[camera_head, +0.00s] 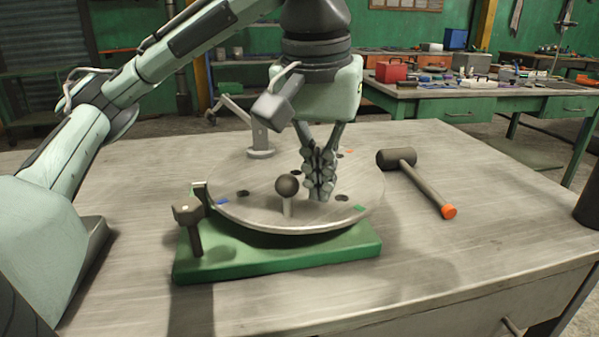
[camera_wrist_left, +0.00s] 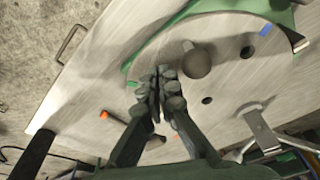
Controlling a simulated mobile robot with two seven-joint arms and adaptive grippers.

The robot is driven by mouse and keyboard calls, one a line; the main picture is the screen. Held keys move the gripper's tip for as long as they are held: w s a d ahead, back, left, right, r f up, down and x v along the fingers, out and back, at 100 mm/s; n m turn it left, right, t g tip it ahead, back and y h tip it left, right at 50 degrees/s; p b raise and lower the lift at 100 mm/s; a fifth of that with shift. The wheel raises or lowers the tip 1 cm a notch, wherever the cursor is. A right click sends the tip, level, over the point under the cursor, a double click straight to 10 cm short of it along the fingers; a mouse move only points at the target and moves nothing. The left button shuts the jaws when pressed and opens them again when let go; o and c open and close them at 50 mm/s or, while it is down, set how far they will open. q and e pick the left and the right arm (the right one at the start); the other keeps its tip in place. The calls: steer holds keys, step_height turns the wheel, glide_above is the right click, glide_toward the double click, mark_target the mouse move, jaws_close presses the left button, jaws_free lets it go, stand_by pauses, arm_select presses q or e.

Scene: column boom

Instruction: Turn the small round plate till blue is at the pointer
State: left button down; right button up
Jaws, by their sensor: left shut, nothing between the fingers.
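The small round plate (camera_head: 250,212) is a grey metal disc on a green base (camera_head: 290,261). A dark ball knob (camera_head: 287,186) stands on a short post on it. The blue mark (camera_head: 222,202) is at the plate's left front rim, close to a dark-headed upright piece (camera_head: 190,215) at the base's left end; I cannot tell whether this is the pointer. The green mark (camera_head: 359,208) is at the right front and an orange mark (camera_head: 349,151) at the far right. My left gripper (camera_head: 319,187) is shut and empty, low over the plate, just right of the knob. The left wrist view shows the knob (camera_wrist_left: 197,62) beside the fingertips.
A metal lever piece (camera_head: 259,135) stands at the plate's back left. A mallet (camera_head: 420,180) with an orange end lies on the table right of the plate. The table's right front is clear. Another bench with a red box (camera_head: 391,71) is behind.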

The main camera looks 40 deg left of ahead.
arm_select(q)
steer(key=shift+d, duration=0.1)
steer(key=shift+w+d, duration=0.2)
steer(key=shift+w, duration=0.2)
step_height(320, 180, up, 9)
stand_by(0.8)
stand_by(0.4)
